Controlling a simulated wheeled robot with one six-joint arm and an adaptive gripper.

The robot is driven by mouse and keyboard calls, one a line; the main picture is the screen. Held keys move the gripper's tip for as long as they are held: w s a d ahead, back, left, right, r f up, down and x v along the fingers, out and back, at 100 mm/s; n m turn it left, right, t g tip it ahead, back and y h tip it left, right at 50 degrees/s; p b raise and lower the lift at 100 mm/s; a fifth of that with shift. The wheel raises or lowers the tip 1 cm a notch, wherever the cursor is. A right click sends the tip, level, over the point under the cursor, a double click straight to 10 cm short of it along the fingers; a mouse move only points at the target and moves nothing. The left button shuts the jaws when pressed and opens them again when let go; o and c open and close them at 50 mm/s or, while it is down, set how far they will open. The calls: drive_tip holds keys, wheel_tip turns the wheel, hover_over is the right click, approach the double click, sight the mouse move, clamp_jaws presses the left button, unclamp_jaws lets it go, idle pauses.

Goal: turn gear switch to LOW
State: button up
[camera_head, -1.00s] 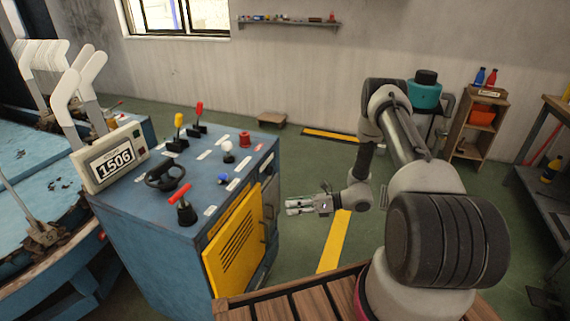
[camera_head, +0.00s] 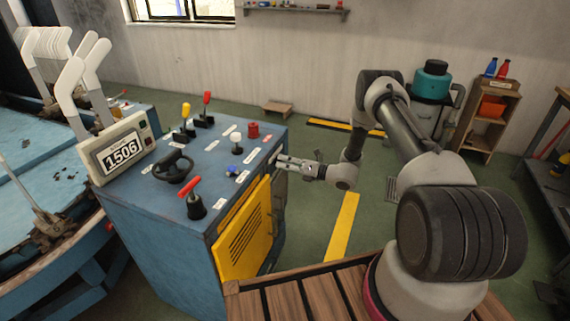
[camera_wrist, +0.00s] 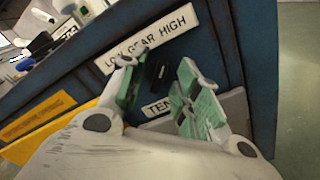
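The blue control cabinet (camera_head: 160,250) stands left of my arm. In the wrist view, a plate reading LOW GEAR HIGH (camera_wrist: 150,38) is on the cabinet's blue side. Just below it is a small black gear switch (camera_wrist: 158,72), partly in shadow. My gripper (camera_wrist: 160,92) is open, with one green-padded finger on each side of the switch. I cannot tell whether the pads touch it, or which way the switch points. In the head view my gripper (camera_head: 279,161) is at the cabinet's right side, near the top edge; the switch is hidden there.
A second plate (camera_wrist: 156,108), starting TEN, is partly hidden by my gripper. Levers, knobs and a black handwheel (camera_head: 173,167) stand on the cabinet top, with a display reading 1506 (camera_head: 121,152). A yellow vented door (camera_head: 245,235) is below. Open floor lies to the right.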

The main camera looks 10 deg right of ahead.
drive_tip(key=shift+w+a, duration=0.1)
clamp_jaws()
drive_tip(key=shift+n, duration=0.3)
drive_tip(key=shift+s+a+n, duration=0.1)
drive_tip(key=shift+s+n, duration=0.05)
drive_tip(key=shift+n, duration=4.15)
drive_tip(key=shift+s+a+n, duration=0.1)
drive_tip(key=shift+s+n, duration=0.05)
drive_tip(key=shift+n, duration=4.15)
